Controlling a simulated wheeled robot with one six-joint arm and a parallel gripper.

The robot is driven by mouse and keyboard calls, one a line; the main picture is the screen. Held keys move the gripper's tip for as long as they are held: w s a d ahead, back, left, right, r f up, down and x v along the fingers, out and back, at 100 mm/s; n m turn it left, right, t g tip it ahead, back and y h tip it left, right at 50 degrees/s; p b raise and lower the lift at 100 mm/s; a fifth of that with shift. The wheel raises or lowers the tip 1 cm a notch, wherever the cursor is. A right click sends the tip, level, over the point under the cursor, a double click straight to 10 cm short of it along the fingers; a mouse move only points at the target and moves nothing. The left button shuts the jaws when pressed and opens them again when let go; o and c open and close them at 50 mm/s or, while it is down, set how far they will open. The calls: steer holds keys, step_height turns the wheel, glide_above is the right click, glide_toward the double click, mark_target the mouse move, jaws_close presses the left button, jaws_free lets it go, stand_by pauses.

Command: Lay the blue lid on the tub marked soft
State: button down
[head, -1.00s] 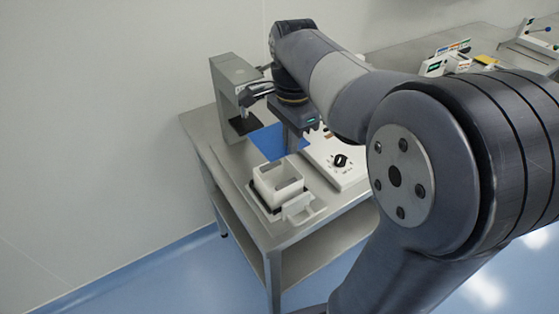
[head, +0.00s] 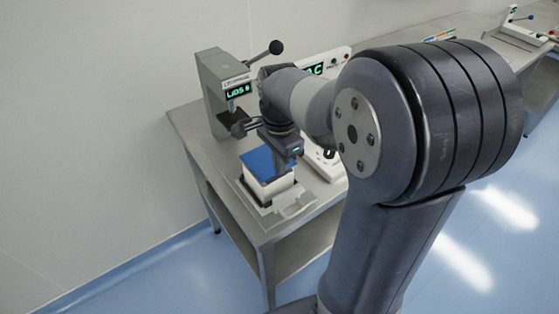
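The blue lid (head: 258,163) lies level over the white tub (head: 270,187), covering its opening. I cannot tell whether it rests on the rim or hangs just above it. My gripper (head: 284,165) points down at the lid's right side and appears shut on it; the fingertips are too small to see clearly. No mark on the tub can be read. The tub stands in a dark holder near the front of the steel bench.
A grey press (head: 222,90) with a "LIDS" display and black-knobbed lever stands behind the tub. A white panel (head: 325,165) with a dark knob is right of my gripper, partly hidden by my arm. A pale handle-like piece (head: 297,205) lies at the bench's front edge.

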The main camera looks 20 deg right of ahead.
steer(key=shift+f, duration=0.5)
steer(key=c, duration=1.6)
jaws_free()
steer(key=shift+r, duration=0.1)
step_height(320, 180, up, 13)
steer(key=shift+r, duration=0.1)
step_height(320, 180, down, 14)
steer(key=shift+r+b, duration=0.2)
steer(key=shift+b, duration=0.1)
steer(key=shift+r+p, duration=0.4)
steer(key=shift+r, duration=0.2)
